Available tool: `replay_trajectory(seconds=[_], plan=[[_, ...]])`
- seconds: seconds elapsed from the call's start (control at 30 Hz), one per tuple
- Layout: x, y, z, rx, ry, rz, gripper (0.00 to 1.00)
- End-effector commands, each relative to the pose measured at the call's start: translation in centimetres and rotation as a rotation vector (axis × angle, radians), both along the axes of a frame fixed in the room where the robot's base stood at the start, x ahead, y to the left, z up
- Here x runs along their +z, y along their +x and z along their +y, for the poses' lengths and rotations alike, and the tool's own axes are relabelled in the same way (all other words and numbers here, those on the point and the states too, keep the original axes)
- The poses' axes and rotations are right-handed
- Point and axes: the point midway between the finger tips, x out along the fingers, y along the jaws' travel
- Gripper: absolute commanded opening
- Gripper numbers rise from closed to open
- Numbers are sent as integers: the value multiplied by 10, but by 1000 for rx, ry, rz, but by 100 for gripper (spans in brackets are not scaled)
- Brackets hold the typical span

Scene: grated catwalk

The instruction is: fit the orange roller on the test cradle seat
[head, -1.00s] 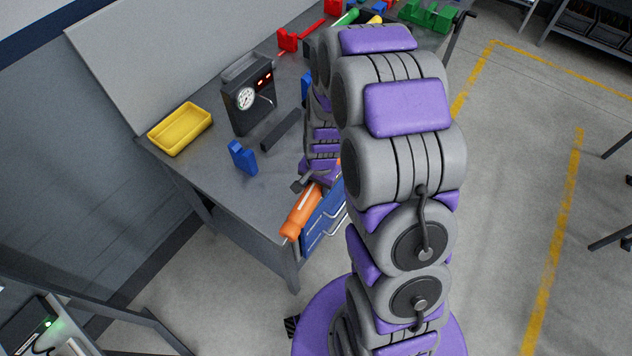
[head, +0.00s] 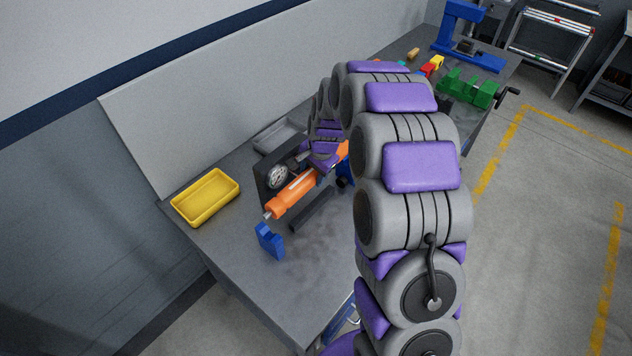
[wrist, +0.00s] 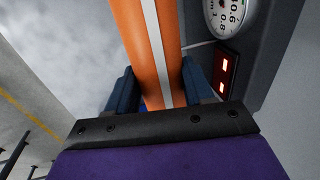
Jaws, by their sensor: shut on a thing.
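The orange roller (head: 291,194) has a pale stripe and a thin metal end. In the head view it hangs above the bench, slanting across the front of the gauge box (head: 274,178). My gripper (head: 318,165) is shut on it; in the wrist view the roller (wrist: 150,45) runs between the two fingers of my gripper (wrist: 158,88). The cradle shows as a blue end block (head: 270,241), a dark bar (head: 313,209) and a second blue block (head: 346,171), partly hidden behind my gripper and arm. The roller's near end is above and behind the left block, apparently apart from it.
A yellow tray (head: 206,196) stands on the bench (head: 230,250) at left. A green fixture (head: 470,89) and a blue press (head: 470,35) stand at the far end. The gauge box is close behind the roller, its dial (wrist: 230,15) near it in the wrist view.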

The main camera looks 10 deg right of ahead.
Motion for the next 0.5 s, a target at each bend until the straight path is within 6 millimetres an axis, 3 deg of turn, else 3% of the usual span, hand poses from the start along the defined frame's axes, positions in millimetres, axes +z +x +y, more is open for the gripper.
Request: replay_trajectory(seconds=[0.5], plan=[[-34, 2, 0, 0, 0, -1, 0]])
